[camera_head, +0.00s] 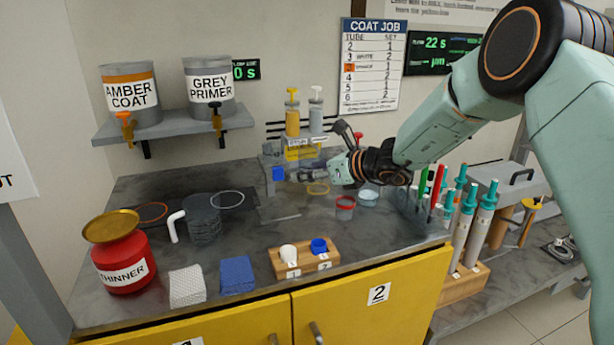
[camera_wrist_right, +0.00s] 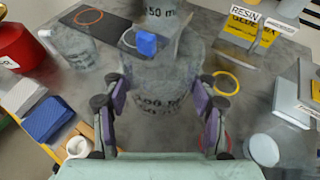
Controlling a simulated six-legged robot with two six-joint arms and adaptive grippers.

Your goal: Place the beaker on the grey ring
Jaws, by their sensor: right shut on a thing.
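A see-through grey beaker (camera_wrist_right: 158,80) with dark volume print is between the fingers of my right gripper (camera_wrist_right: 160,120) in the wrist view. The gripper is shut on it. In the head view my right gripper (camera_head: 332,170) is over the back middle of the bench, and the beaker is hard to make out there. The grey ring (camera_head: 229,207) lies on a dark mat (camera_head: 182,204) at the left, well left of the gripper. My left gripper is not in view.
An orange ring (camera_head: 152,211) lies left of the grey one, a yellow ring (camera_head: 318,188) near the gripper. A stand with a blue part (camera_head: 278,174) is between gripper and mat. A red thinner can (camera_head: 122,255) is front left.

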